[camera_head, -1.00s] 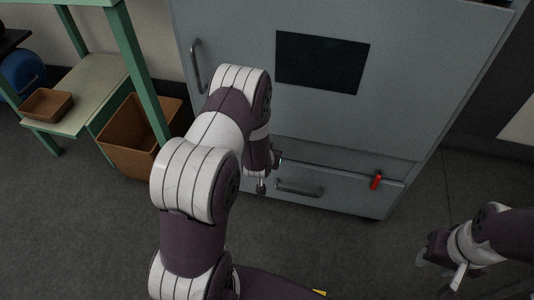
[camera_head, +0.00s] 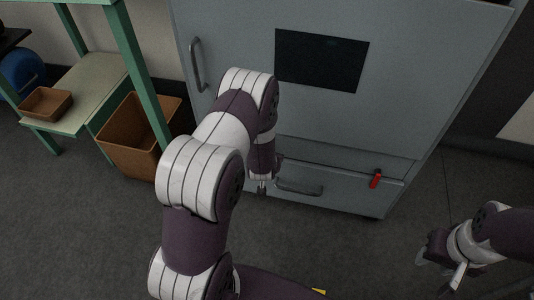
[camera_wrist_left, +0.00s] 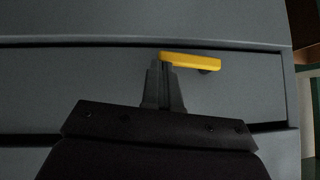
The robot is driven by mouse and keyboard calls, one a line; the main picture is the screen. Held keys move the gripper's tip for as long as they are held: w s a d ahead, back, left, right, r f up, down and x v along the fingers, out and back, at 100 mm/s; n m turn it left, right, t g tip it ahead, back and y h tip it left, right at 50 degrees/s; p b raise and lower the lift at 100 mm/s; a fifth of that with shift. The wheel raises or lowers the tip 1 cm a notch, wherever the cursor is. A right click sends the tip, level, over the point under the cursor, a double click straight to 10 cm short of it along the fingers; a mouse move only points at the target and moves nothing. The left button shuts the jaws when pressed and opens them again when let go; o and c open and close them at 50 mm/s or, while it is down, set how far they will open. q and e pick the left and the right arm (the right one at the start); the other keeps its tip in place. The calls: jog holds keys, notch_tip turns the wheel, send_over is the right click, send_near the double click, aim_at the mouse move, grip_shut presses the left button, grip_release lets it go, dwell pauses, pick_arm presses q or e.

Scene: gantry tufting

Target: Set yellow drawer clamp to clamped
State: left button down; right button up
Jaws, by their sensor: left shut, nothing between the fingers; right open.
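The yellow clamp lever (camera_wrist_left: 195,61) lies nearly level along the drawer's edge in the left wrist view, tilted slightly, with a dark round part beneath one end. My left gripper (camera_wrist_left: 163,70) is shut and empty, its fingertips at the lever's left end; I cannot tell whether they touch. In the head view my left arm hides the yellow clamp, and the left hand is at the left part of the drawer front (camera_head: 337,187). My right gripper (camera_head: 441,268) is open and empty, low at the right, away from the cabinet.
A red clamp lever (camera_head: 376,179) hangs at the drawer's right end. The drawer has a grey bar handle (camera_head: 299,189). The cabinet (camera_head: 420,60) rises above it. A green table (camera_head: 135,75) and a brown bin (camera_head: 130,145) stand left.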

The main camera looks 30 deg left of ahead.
pick_arm(q)
jog(key=shift+f, duration=0.1)
notch_tip(320, 180, down, 4)
jog(key=m+y, duration=0.2)
jog(key=y, duration=0.2)
jog(key=shift+d+f+g+p, duration=0.1)
jog(key=shift+d+g+p, duration=0.05)
jog(key=shift+g+p, duration=0.2)
jog(key=shift+f, duration=0.1)
dwell(0.3)
